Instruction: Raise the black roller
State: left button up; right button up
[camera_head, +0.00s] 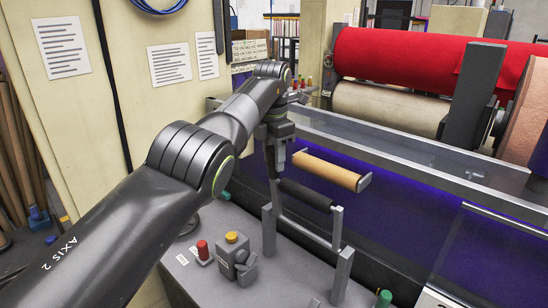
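The black roller (305,194) lies across a low grey bracket with upright posts (268,228), below and in front of a tan roller (327,171). My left arm reaches in from the left. Its gripper (272,168) points down by the left end of the black roller. The fingers are small and dark, so I cannot tell whether they are open or shut, or whether they touch the roller. My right gripper is not in view.
A control box with a yellow button (232,238) and a red knob (202,250) stand left of the bracket. A green knob (384,298) is at the lower right. A clear guard with a grey rail (400,165) runs behind. Large red felt roll (400,60) beyond.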

pick_arm(q)
notch_tip(320, 180, up, 16)
jog(key=p, duration=1.2)
jog(key=shift+s+r, duration=0.2)
jog(key=shift+s, duration=0.2)
